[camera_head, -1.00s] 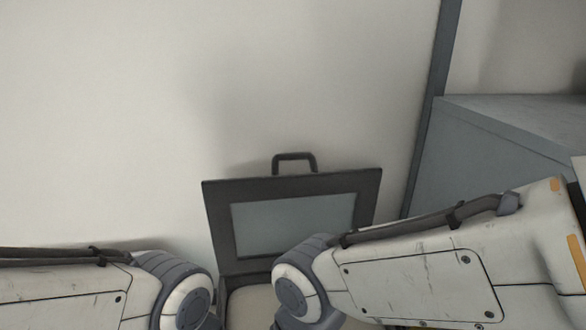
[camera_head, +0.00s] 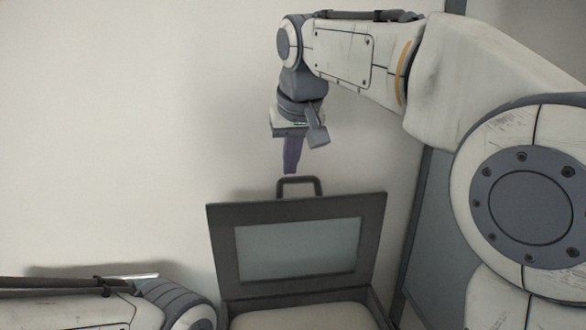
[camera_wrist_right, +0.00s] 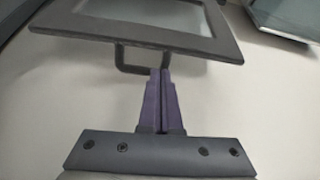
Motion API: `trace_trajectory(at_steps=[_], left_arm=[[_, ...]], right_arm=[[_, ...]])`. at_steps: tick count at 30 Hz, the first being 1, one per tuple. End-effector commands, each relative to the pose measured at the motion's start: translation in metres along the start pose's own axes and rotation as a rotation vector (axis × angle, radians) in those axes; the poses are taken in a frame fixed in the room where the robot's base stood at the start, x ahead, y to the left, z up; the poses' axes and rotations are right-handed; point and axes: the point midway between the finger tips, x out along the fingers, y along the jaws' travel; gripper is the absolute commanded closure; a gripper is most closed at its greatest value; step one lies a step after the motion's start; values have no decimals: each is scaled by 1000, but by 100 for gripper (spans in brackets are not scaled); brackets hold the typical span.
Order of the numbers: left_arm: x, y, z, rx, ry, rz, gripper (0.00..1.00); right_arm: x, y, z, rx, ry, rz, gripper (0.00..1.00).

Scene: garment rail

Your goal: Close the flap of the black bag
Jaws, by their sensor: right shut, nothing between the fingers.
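The black bag is a case standing open, with its flap (camera_head: 222,250) raised nearly upright and a grey panel (camera_head: 298,248) set in it. A dark handle (camera_head: 299,181) sticks up from the flap's top edge. My right gripper (camera_head: 290,172) is shut and empty, pointing down just above and beside the handle. In the right wrist view the purple fingers (camera_wrist_right: 158,75) are together and overlap the handle (camera_wrist_right: 122,60) in the picture; I cannot tell whether they touch it. The flap's edge (camera_wrist_right: 125,34) lies beyond. My left arm is at the lower left; its gripper is out of view.
A pale wall (camera_head: 120,120) stands behind the bag. A grey cabinet (camera_head: 432,220) is at the right, partly hidden by my right arm. The space left of the flap looks clear. The bag's light interior (camera_head: 300,316) shows at the bottom.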

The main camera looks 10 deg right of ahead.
Motion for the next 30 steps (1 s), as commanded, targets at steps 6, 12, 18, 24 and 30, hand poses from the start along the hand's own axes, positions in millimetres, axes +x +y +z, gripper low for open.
trace_trajectory(at_steps=[6,12,18,24,30], left_arm=[[1,0,0,0,0,0,45],[0,0,0,0,0,0,45],[-2,0,0,0,0,0,45],[-7,0,0,0,0,0,45],[-8,1,0,0,0,0,45]], right_arm=[[-22,31,-38,92,68,47,100],[-9,34,-42,100,72,51,100],[27,36,-44,99,70,50,100],[58,38,-47,99,72,50,100],[73,38,-47,99,73,49,100]])
